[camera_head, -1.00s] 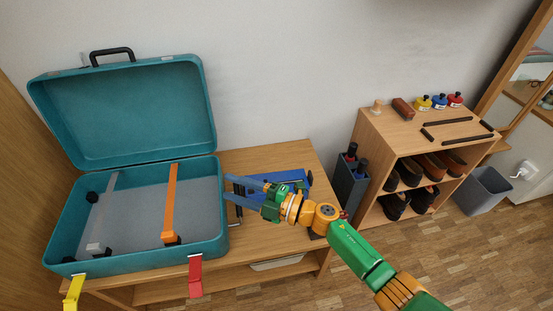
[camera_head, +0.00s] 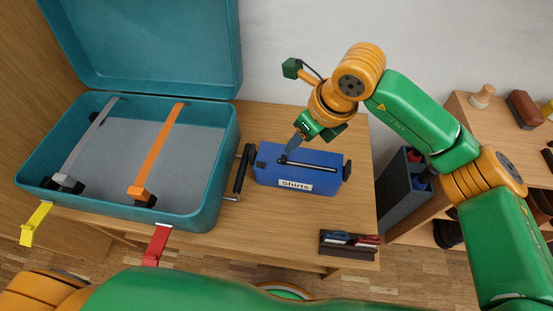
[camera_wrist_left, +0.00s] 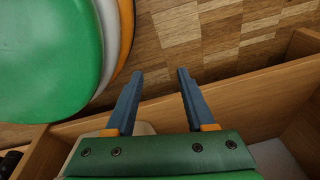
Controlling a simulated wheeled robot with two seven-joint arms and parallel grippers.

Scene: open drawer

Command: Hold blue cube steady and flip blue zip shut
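The blue cube (camera_head: 323,178), a box labelled "Shirts", lies on the wooden table right of the suitcase. A dark zip strip (camera_head: 310,165) runs along its top, with a small dark piece near its left end. My right gripper (camera_head: 291,152) points down at the left end of this strip. Its fingers look close together, but I cannot tell whether they grip the zip. My left gripper (camera_wrist_left: 158,75) shows in the left wrist view, open and empty above floor and a wooden edge. In the head view my left arm crosses the bottom, its gripper out of sight.
The open teal suitcase (camera_head: 222,165) has grey and orange straps, with yellow (camera_head: 36,223) and red (camera_head: 157,244) latches hanging in front. A black handle (camera_head: 242,170) stands between suitcase and cube. A small dark tray (camera_head: 348,252) sits at the table's front right.

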